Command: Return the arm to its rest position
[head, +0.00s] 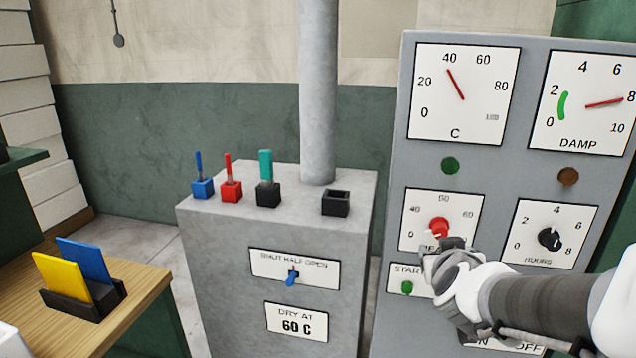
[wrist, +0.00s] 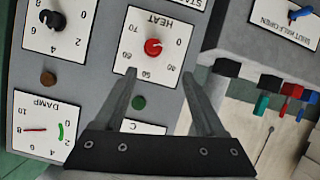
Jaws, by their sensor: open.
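My gripper (head: 442,248) is in front of the grey control panel (head: 398,150), just below the red HEAT knob (head: 438,227) in the head view. It hides part of the HEAT and START labels. In the wrist view my gripper (wrist: 160,78) has its two fingers wide apart with nothing between the tips. The red HEAT knob (wrist: 153,46) shows beyond the fingertips, apart from them. My arm reaches in from the right edge of the head view.
A grey cabinet (head: 230,260) with a vertical pipe (head: 318,90) stands left of the panel. On it are blue (head: 202,187), red (head: 231,190) and teal-handled (head: 267,190) pieces and a black socket (head: 336,203). A wooden table (head: 130,310) is at the lower left.

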